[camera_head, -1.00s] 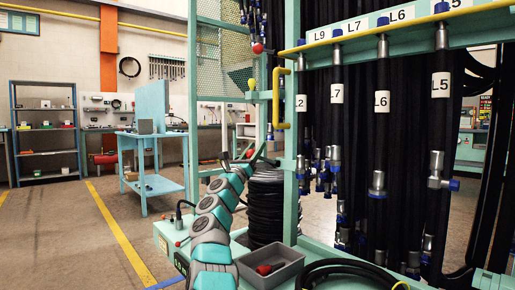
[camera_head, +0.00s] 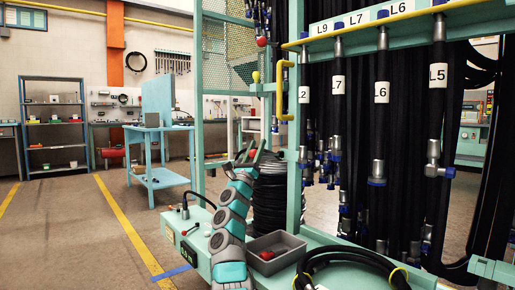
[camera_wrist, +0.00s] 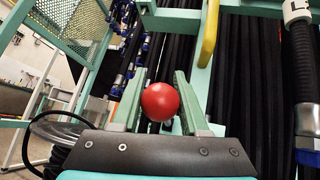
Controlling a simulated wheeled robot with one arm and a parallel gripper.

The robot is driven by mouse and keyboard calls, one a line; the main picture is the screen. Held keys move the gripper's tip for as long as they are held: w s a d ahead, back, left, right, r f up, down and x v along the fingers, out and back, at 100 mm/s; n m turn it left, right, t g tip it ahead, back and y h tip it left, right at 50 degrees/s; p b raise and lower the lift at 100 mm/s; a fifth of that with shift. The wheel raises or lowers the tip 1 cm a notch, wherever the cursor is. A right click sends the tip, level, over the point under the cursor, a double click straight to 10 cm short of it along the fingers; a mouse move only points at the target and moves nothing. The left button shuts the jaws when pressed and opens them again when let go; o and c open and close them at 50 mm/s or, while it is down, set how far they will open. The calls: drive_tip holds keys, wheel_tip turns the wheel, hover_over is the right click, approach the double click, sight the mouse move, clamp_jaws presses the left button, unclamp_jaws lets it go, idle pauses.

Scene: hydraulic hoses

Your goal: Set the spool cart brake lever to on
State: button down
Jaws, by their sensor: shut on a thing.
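My gripper (camera_head: 250,153) is beside the stack of coiled black hose (camera_head: 273,197) in the head view, with its fingers pointing up. In the wrist view my gripper (camera_wrist: 160,76) is shut on a red ball knob (camera_wrist: 160,101), which sits between the two green fingers. The knob looks like the end of a lever, but its shaft is hidden behind it and the palm. No on or off marking can be read, so the lever's setting cannot be told.
The hose rack's green post (camera_head: 294,150) and yellow handle (camera_head: 283,90) stand right of the gripper. Another red knob (camera_head: 261,41) is higher on the rack. A grey bin (camera_head: 277,254) and a green box (camera_head: 184,235) with a small red-tipped lever are low in front. Open floor lies left.

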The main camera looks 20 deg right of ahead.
drive_tip(key=shift+a+f+b, duration=0.1)
drive_tip(key=shift+f+b, duration=0.45)
drive_tip(key=shift+f, duration=0.1)
drive_tip(key=shift+a+f, duration=0.1)
drive_tip(key=shift+c, duration=2.2)
unclamp_jaws()
drive_tip(key=shift+s, duration=0.1)
drive_tip(key=shift+s+a+f+b, duration=0.15)
drive_tip(key=shift+a+f+b, duration=0.2)
drive_tip(key=shift+f, duration=0.2)
drive_tip(key=b+v, duration=0.1)
drive_tip(key=v, duration=0.5)
drive_tip(key=shift+s+f, duration=0.15)
drive_tip(key=shift+s, duration=0.05)
